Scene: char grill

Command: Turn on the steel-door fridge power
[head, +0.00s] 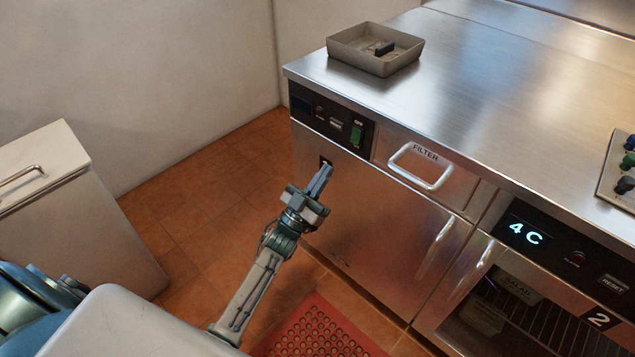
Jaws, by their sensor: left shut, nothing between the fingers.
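The steel-door fridge (375,215) is the left unit under the steel counter, with a plain closed metal door. Its black control panel (330,122) is at the top left of its front. A green rocker switch (357,134) sits at the panel's right end, and the small display (300,106) at the left end looks dark. My left gripper (324,175) is shut and empty, in front of the door, below the panel and lower left of the switch. A small dark fitting (325,161) on the door is partly hidden behind its fingertips. My right gripper is out of view.
A drawer marked FILTER (425,155) with a protruding handle is right of the panel. A glass-door unit (515,310) showing 4C stands at the right. A grey tray (345,43) holds a dark block on the counter. A white cabinet (75,220) is at the left; a red mat (318,332) lies below.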

